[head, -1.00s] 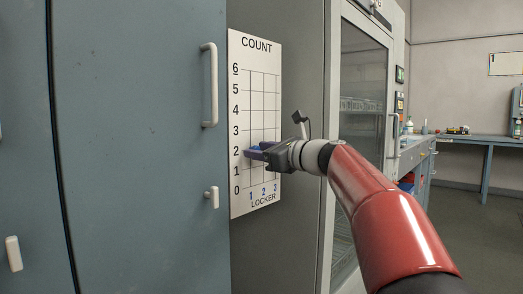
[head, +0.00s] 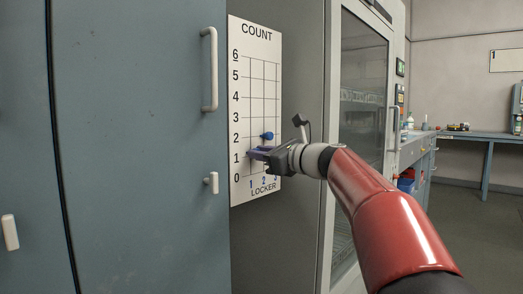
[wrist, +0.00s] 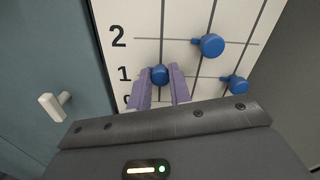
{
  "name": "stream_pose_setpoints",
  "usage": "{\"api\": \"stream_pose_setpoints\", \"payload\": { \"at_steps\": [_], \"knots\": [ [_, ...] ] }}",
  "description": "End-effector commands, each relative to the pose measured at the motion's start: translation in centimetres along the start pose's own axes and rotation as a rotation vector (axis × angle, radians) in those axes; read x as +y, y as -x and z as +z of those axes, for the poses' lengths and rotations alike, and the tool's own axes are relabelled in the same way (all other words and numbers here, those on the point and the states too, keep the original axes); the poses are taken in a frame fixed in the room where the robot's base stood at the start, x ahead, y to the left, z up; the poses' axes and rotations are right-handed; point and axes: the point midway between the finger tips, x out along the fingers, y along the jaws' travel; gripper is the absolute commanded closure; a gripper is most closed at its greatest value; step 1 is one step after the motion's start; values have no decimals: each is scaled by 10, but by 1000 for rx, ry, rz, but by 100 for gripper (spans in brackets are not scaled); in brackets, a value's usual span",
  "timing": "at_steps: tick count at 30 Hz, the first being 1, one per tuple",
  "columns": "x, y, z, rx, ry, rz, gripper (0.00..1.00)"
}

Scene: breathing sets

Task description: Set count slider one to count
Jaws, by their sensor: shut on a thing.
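The white COUNT board (head: 257,50) has rows marked 0 to 6 and columns for lockers 1, 2 and 3. The blue knob of slider one (wrist: 160,75) is in column 1, level with the 1 mark in the wrist view. My gripper (head: 256,153) is shut on this knob, its purple fingers on either side of it. The knob of slider two (head: 267,136) stands at about row 2; it also shows in the wrist view (wrist: 211,45). The knob of slider three (wrist: 238,84) is near row 1 in the wrist view and hidden by my gripper in the head view.
A blue-grey locker door with a pale handle (head: 210,70) and a small latch (head: 212,183) stands left of the board. A glass-fronted cabinet (head: 362,90) is to the right. A bench (head: 480,136) is farther back.

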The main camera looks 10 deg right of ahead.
Motion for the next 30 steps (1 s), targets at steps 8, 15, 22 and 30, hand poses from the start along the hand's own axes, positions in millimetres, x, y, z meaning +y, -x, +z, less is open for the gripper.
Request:
{"api": "stream_pose_setpoints", "payload": {
  "at_steps": [8,15,22,30],
  "knots": [
    [3,0,-11,0,0,0,100],
    [3,0,-11,0,1,0,60],
    [3,0,-11,0,0,0,57],
    [2,24,-11,1,2,-4,57]
  ]
}}
